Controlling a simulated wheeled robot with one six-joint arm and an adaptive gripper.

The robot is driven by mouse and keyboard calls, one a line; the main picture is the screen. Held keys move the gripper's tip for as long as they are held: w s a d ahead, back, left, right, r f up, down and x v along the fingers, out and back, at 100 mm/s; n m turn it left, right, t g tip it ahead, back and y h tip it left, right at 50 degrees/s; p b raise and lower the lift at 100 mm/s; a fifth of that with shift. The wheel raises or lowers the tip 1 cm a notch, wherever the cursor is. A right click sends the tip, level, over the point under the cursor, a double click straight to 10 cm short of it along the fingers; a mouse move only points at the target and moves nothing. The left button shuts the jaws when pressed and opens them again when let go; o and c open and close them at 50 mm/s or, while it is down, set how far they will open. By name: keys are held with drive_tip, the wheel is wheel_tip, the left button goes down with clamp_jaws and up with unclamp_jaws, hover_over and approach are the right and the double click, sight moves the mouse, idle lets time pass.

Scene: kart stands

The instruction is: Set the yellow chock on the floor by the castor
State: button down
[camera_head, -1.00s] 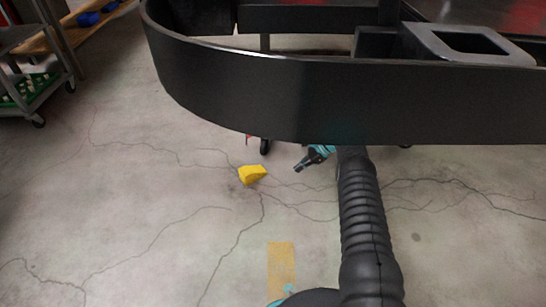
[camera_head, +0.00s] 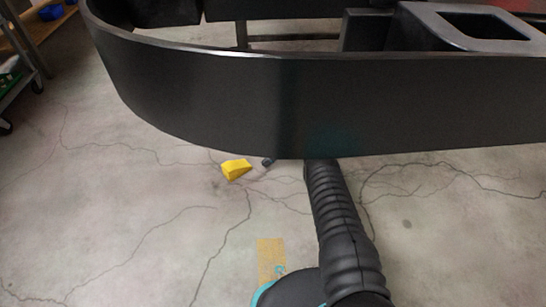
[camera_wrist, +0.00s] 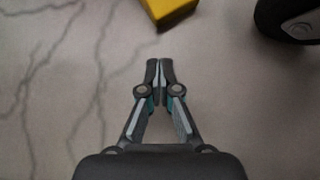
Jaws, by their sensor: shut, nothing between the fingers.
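The yellow chock (camera_head: 236,169) is a small wedge lying on the concrete floor, just in front of the black kart bumper. In the wrist view the chock (camera_wrist: 168,8) is cut off by the top edge, ahead of my fingertips with a gap of floor between. My gripper (camera_wrist: 160,66) is shut and empty, low over the floor. In the head view only a dark tip of my gripper (camera_head: 268,162) shows, right of the chock; the rest is hidden behind the bumper. A dark wheel with a pale hub, likely the castor (camera_wrist: 290,20), is at the upper right in the wrist view.
The wide black bumper (camera_head: 210,100) of the kart spans the picture above my arm. A strip of yellow tape (camera_head: 270,258) is on the floor near my base. The left floor is clear.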

sight(252, 168)
drive_tip(key=shift+s+a+f, duration=0.1)
drive_tip(key=shift+s+a, duration=0.05)
drive_tip(key=shift+a, duration=0.9)
drive_tip(key=shift+s+a, duration=0.1)
drive_tip(key=shift+a, duration=0.95)
drive_tip(key=shift+p, duration=0.35)
